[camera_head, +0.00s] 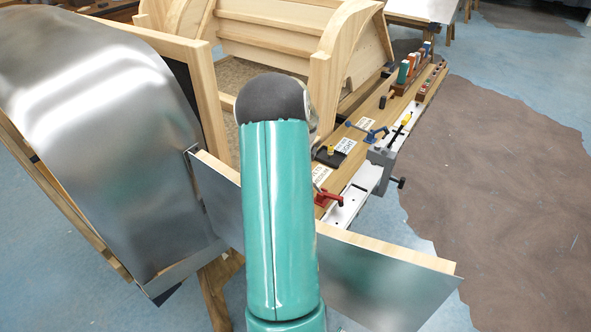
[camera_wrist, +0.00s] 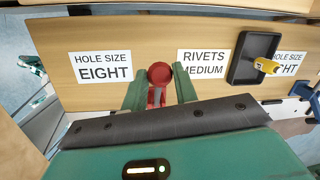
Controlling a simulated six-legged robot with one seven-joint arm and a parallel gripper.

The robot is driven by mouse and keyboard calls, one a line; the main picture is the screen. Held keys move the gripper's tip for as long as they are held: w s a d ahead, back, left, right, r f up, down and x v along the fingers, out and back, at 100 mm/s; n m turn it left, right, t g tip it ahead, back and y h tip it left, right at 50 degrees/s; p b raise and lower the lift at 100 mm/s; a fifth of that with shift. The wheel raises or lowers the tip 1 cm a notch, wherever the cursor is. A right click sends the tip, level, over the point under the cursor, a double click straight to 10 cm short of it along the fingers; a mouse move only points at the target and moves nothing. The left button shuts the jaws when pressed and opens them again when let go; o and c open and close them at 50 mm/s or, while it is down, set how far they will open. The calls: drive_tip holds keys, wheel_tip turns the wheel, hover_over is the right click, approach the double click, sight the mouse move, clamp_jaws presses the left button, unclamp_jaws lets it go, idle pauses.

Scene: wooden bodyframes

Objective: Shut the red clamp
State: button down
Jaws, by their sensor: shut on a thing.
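The red clamp (camera_head: 326,198) is on the wooden bench edge in the head view, just right of my teal arm. In the wrist view the clamp's red round-ended handle (camera_wrist: 160,74) stands between the two green fingers of my gripper (camera_wrist: 158,84). The gripper is shut on this handle. The clamp's lower part is mostly hidden behind the fingers and the dark gripper edge. In the head view my arm hides the gripper.
Labels and a black tray (camera_wrist: 254,58) with a yellow item lie beside the clamp. A blue clamp (camera_head: 367,131) and a grey vise (camera_head: 382,158) stand farther along the bench. A metal-faced panel (camera_head: 385,280) crosses in front; a curved metal sheet (camera_head: 95,130) is left.

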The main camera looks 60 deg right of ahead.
drive_tip(key=shift+s+r+t, duration=0.55)
drive_tip(key=shift+r+t, duration=0.05)
drive_tip(key=shift+t, duration=0.1)
drive_tip(key=shift+s+r, duration=0.1)
drive_tip(key=shift+r, duration=0.1)
drive_tip(key=shift+s+a+r, duration=0.15)
drive_tip(key=shift+s+r, duration=0.05)
drive_tip(key=shift+s, duration=0.3)
drive_tip(key=c, duration=1.1)
unclamp_jaws()
drive_tip(key=shift+s, duration=0.1)
